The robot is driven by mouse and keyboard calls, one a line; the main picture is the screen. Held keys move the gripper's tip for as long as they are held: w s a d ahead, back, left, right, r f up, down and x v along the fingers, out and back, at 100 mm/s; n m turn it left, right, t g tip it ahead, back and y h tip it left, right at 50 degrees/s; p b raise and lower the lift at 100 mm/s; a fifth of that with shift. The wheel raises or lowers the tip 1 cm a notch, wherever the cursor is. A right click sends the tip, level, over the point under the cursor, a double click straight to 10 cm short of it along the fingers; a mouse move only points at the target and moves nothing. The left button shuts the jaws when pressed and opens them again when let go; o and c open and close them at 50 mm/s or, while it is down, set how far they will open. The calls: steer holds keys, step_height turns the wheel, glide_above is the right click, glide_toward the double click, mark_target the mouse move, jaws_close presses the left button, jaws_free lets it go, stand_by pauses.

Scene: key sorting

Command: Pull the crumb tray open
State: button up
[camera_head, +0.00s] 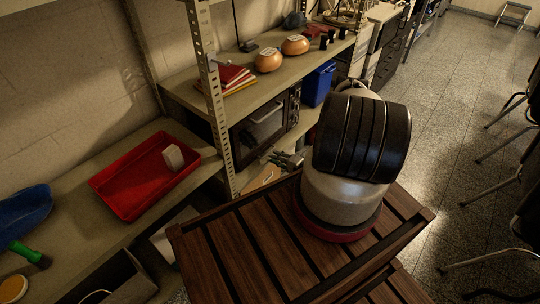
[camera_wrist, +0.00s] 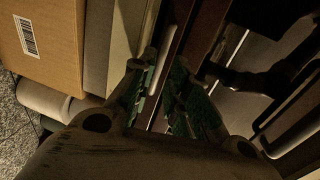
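A dark oven (camera_head: 265,120) with a glass front and a pale handle stands under the shelf in the head view. Its crumb tray cannot be made out clearly in either view. My gripper (camera_head: 286,160) is low in front of the oven, near its lower right, partly hidden by my arm. In the wrist view my gripper (camera_wrist: 163,78) has two green-padded fingers close together, with a narrow gap between them. A thin brownish strip shows in that gap. I cannot tell whether the fingers touch it. Dark glossy panels fill the right of the wrist view.
A blue bin (camera_head: 318,84) stands right of the oven. Orange round objects (camera_head: 295,45) and books (camera_head: 232,78) lie on the shelf above. A perforated metal post (camera_head: 213,100) rises left of the oven. A red tray (camera_head: 135,185) lies on the left bench. A cardboard box (camera_wrist: 45,45) is close.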

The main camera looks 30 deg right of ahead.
steer(key=shift+x, duration=2.1)
jaws_close()
